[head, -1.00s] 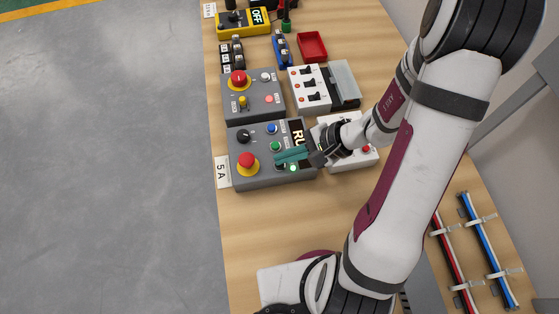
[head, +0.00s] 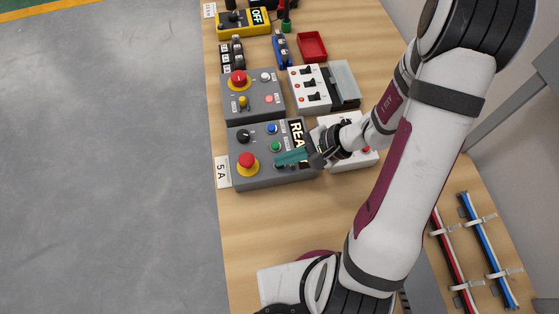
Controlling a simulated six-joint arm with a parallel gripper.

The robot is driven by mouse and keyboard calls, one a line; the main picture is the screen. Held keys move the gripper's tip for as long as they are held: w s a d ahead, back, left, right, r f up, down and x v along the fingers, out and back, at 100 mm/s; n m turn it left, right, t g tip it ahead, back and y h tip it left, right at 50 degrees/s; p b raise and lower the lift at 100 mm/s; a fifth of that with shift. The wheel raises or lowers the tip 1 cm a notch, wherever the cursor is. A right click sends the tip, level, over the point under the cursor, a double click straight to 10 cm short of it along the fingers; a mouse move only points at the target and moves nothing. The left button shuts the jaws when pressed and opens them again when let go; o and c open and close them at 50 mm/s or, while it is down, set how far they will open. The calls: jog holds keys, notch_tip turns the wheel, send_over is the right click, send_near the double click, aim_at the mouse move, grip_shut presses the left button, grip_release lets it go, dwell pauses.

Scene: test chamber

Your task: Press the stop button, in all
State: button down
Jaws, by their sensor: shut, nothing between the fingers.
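A grey control box (head: 262,178) stands beside a tag reading "5 A" (head: 222,172). It carries a red mushroom button (head: 248,161) on a yellow base, a black knob (head: 243,136), a blue button (head: 271,128) and a green button (head: 275,146). I cannot read which one is marked stop. Its display (head: 297,135) shows "REA", the rest hidden by my gripper. My gripper (head: 277,161) is shut, its teal fingers low over the box's lower right part, just below the green button. The fingertips partly cover a dark control there; I cannot tell whether they touch it.
A second grey box (head: 252,108) with a red mushroom button stands behind. A white switch box (head: 309,90), a red tray (head: 312,46) and a yellow device reading "OFF" (head: 235,27) lie farther back. A white box (head: 360,162) sits under my wrist. Bare bench lies in front.

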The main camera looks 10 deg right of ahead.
jog(key=shift+r, duration=0.95)
notch_tip(320, 180, up, 5)
dwell(0.7)
